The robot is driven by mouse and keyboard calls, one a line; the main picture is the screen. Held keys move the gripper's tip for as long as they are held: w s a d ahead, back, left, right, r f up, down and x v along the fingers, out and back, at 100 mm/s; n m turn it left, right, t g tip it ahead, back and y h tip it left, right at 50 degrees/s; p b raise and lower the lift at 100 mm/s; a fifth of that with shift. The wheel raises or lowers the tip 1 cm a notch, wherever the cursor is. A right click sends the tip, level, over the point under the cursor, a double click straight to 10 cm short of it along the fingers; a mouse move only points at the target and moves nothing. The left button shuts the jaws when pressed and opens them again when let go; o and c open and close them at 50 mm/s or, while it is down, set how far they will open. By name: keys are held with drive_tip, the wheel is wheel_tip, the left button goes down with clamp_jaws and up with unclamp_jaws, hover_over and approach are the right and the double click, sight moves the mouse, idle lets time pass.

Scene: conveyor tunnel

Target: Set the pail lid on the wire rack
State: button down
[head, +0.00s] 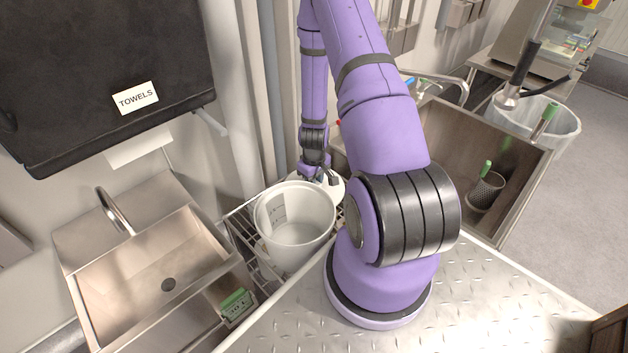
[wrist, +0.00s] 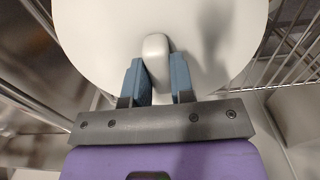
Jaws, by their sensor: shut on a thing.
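The pail lid (wrist: 100,35) is a white round disc with a raised white knob, filling the upper part of the wrist view. My gripper (wrist: 158,72) is shut on the knob, one blue finger on each side. In the head view, my gripper (head: 322,178) and the lid's pale edge (head: 336,188) show just behind the white pail, partly hidden by the pail and my arm. The wire rack (head: 243,238) shows beside and below the pail; its wires also show right of the lid in the wrist view (wrist: 290,45). I cannot tell whether the lid touches the rack.
The open white pail (head: 300,232) stands on the rack and takes up much of it. A small steel sink (head: 150,275) is at left, under a black towel dispenser (head: 100,60). A larger sink (head: 520,165) with a mesh cup (head: 485,192) is at right.

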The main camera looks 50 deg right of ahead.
drive_tip(key=shift+f, duration=0.15)
drive_tip(key=c, duration=1)
unclamp_jaws()
drive_tip(key=w+a+r+t, duration=0.1)
drive_tip(key=a+r, duration=0.3)
drive_tip(key=r, duration=0.8)
drive_tip(key=a+r+t, duration=0.1)
drive_tip(key=a+r, duration=0.3)
drive_tip(key=r, duration=0.8)
drive_tip(key=w+a+r+t, duration=0.1)
drive_tip(key=a+r, duration=0.3)
drive_tip(key=r, duration=0.9)
drive_tip(key=s+a+r, duration=0.3)
drive_tip(key=s+r, duration=0.2)
drive_tip(key=s+a+r+t, duration=0.1)
drive_tip(key=s+a+r, duration=0.2)
drive_tip(key=s+r, duration=0.2)
drive_tip(key=s+a+r+t, duration=0.1)
drive_tip(key=s+a+r, duration=0.2)
drive_tip(key=s+r, duration=0.2)
drive_tip(key=shift+s+a+r+n, duration=0.15)
drive_tip(key=shift+s+a+r, duration=0.05)
drive_tip(key=shift+s, duration=0.45)
drive_tip(key=shift+s+a+r+n, duration=0.15)
drive_tip(key=shift+s+a+r, duration=0.05)
drive_tip(key=shift+s, duration=0.4)
